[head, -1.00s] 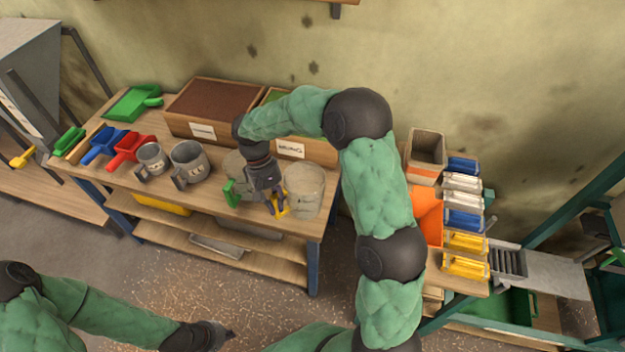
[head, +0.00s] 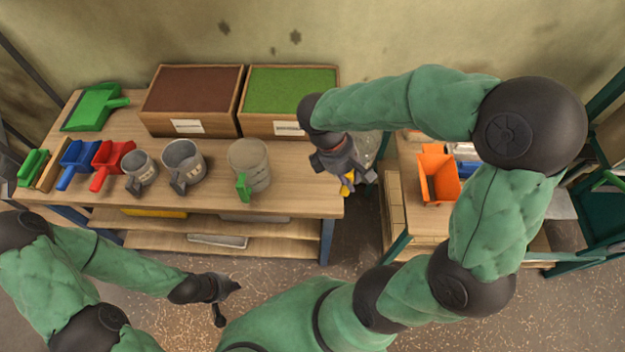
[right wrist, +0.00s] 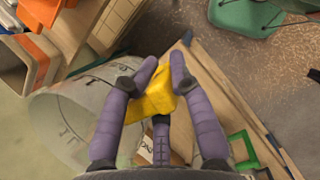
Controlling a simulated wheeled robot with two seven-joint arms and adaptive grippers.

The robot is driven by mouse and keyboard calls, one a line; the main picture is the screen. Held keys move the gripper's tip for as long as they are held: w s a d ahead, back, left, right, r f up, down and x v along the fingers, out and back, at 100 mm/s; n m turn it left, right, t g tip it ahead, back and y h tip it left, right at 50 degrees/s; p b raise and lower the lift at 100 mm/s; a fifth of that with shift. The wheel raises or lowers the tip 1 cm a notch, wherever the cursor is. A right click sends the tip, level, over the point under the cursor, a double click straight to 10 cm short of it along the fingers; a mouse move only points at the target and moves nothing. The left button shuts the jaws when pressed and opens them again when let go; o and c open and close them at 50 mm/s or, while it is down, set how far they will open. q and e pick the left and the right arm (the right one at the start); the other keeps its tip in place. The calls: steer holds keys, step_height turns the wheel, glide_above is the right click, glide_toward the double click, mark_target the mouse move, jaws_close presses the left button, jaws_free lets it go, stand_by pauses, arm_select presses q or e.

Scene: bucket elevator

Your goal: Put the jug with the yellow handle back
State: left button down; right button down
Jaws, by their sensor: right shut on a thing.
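My right gripper (head: 350,180) is shut on the yellow handle (right wrist: 157,98) of a pale, translucent jug (right wrist: 70,122). In the head view the yellow handle (head: 347,187) shows small between the fingers, past the right end of the long wooden table (head: 300,197); the jug's body is largely hidden there by my gripper and wrist. In the right wrist view the jug's wide round body lies left of the fingers. My left gripper (head: 226,298) is empty and open, low in front of the table.
A green-handled jug (head: 249,165) and two grey jugs (head: 183,163) (head: 139,170) stand on the long table, with bare tabletop right of the green-handled jug. Two filled wooden boxes (head: 192,100) (head: 288,100) stand behind. An orange scoop (head: 438,176) stands on the right-hand table.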

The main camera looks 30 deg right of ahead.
steer(key=s+d+n, duration=0.2)
steer(key=s, duration=0.2)
steer(key=w+a+f+b, duration=0.5)
steer(key=w+a+f, duration=0.3)
steer(key=w+f, duration=0.3)
steer(key=shift+w+a+f+h, duration=0.2)
steer(key=shift+f+h, duration=0.2)
steer(key=shift+f, duration=0.55)
steer(key=shift+f, duration=0.1)
